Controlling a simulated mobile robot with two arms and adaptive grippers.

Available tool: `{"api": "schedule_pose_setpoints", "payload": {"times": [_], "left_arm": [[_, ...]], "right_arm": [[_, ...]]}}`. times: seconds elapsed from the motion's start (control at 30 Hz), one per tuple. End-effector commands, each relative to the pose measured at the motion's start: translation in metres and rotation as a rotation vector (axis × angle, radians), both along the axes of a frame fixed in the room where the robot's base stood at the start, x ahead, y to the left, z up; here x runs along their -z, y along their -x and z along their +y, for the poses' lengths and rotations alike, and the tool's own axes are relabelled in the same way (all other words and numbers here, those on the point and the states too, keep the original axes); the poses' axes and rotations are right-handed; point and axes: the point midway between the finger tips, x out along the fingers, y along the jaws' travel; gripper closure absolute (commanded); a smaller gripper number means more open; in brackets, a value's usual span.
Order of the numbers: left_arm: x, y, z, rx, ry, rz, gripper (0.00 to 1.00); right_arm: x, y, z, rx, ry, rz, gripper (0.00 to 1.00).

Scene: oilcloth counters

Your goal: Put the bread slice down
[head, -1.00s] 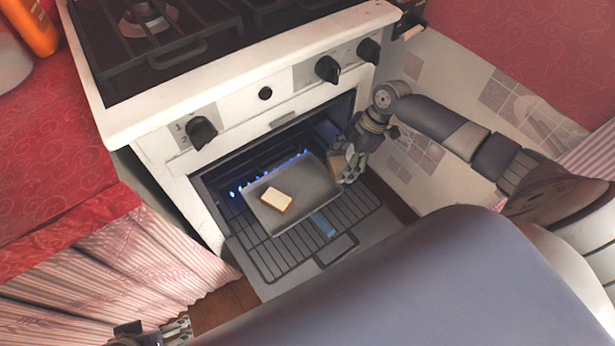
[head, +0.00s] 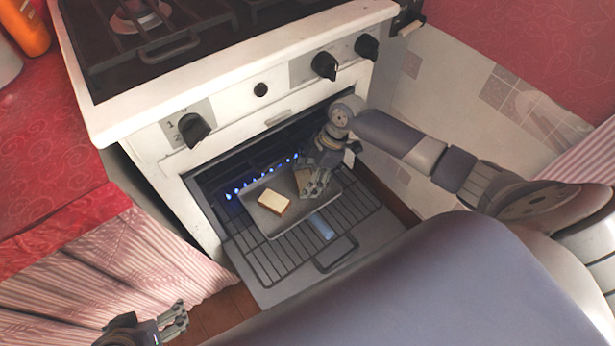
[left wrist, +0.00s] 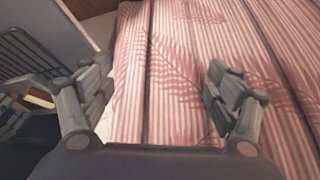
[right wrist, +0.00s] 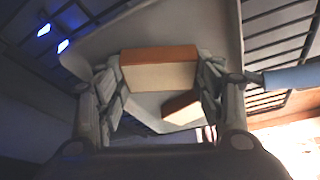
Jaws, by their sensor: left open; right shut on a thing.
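My right gripper (head: 316,188) is inside the open oven, over the grey baking tray (head: 268,228). It is shut on a bread slice (head: 302,178), partly hidden by the fingers. The right wrist view shows this held slice (right wrist: 158,76) between the fingers, brown crust edge up, over the tray (right wrist: 190,28). I cannot tell whether it touches the tray. A second bread slice (head: 273,202) lies on the tray, left of the held one; it also shows in the right wrist view (right wrist: 180,108). My left gripper (head: 180,318) is open and empty, low by the striped curtain.
The tray sits on the pulled-out oven rack (head: 265,262), with blue flames (head: 262,177) burning behind it. The white stove front (head: 255,110) with black knobs overhangs the opening. A striped curtain (left wrist: 180,60) hangs before my left gripper.

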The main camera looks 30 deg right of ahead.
Motion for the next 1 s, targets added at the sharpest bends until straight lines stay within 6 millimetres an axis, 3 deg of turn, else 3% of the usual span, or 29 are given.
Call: {"api": "schedule_pose_setpoints", "payload": {"times": [0.27, 0.3, 0.4, 0.83, 1.0], "left_arm": [[0.0, -0.002, 0.0, 0.0, 0.001, -0.008, 0.18], [-0.001, -0.003, -0.001, 0.0, 0.002, -0.013, 0.18], [-0.001, -0.003, -0.001, 0.0, 0.002, -0.012, 0.18], [-0.002, -0.001, 0.0, 0.0, 0.001, -0.003, 0.18], [0.005, 0.026, 0.007, -0.009, -0.023, 0.114, 0.18]], "right_arm": [[0.002, 0.0, 0.0, 0.0, 0.0, 0.0, 0.53], [0.003, 0.0, 0.0, 0.0, 0.0, 0.0, 0.36], [0.002, 0.0, 0.0, 0.0, 0.0, 0.0, 0.18], [-0.002, 0.0, -0.001, -0.001, 0.0, -0.001, 0.18], [-0.017, 0.001, -0.007, 0.0, 0.002, -0.002, 0.18]]}}
